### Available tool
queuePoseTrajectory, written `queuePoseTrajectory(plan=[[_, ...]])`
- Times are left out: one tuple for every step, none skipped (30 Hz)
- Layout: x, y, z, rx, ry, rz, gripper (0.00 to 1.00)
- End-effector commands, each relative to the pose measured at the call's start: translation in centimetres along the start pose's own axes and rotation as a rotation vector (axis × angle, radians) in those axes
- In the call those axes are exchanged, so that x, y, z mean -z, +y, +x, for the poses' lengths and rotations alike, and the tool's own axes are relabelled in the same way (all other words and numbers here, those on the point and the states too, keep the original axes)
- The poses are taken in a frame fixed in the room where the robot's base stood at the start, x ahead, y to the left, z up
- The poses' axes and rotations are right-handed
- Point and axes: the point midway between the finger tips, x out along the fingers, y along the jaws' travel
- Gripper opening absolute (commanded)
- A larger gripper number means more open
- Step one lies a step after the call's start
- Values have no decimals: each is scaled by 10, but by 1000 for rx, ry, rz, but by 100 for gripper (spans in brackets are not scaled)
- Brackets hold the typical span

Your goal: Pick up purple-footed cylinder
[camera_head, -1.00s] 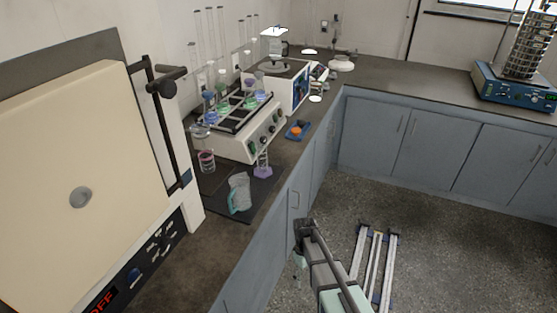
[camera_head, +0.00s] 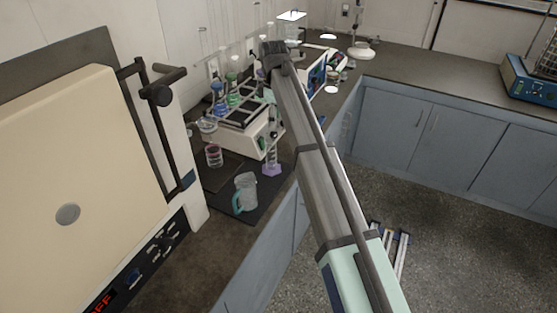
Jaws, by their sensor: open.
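The purple-footed cylinder (camera_head: 272,169) stands upright near the edge of the left counter, on or beside a dark mat. It is a clear, narrow glass cylinder with a flat purple foot. The lower part and foot show plainly, but the upper part is hard to make out beside my arm. My arm reaches up from the lower right, and its dark joint (camera_head: 275,55) is above the equipment at the back. My gripper's fingers cannot be made out; they appear hidden behind the arm.
A clear jug with a teal handle (camera_head: 246,191) stands on the dark mat (camera_head: 245,216) in front of the cylinder. A small beaker (camera_head: 213,155) is to the left. A white machine (camera_head: 245,139) with glassware is behind. A large cream oven (camera_head: 90,180) fills the left.

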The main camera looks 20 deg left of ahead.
Motion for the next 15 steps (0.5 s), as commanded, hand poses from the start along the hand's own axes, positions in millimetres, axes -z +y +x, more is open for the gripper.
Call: queuePoseTrajectory(plan=[[8, 2, -17, -8, 3, -24, 70], [12, 2, -24, -11, 4, -35, 70], [15, 1, -31, -15, 5, -47, 70], [16, 1, -34, -16, 6, -53, 70], [17, 0, -36, -17, 6, -59, 70], [18, 0, -36, -17, 6, -63, 70], [18, 0, -34, -17, 6, -65, 70], [18, -1, -32, -17, 6, -66, 70], [18, -1, -27, -16, 6, -66, 70], [18, -1, -23, -16, 6, -65, 70], [18, -2, -18, -17, 6, -65, 70], [18, -2, -10, -16, 6, -64, 70], [18, -2, -4, -15, 5, -64, 70], [18, -1, 2, -15, 5, -64, 70], [18, -1, 10, -16, 6, -64, 70]])
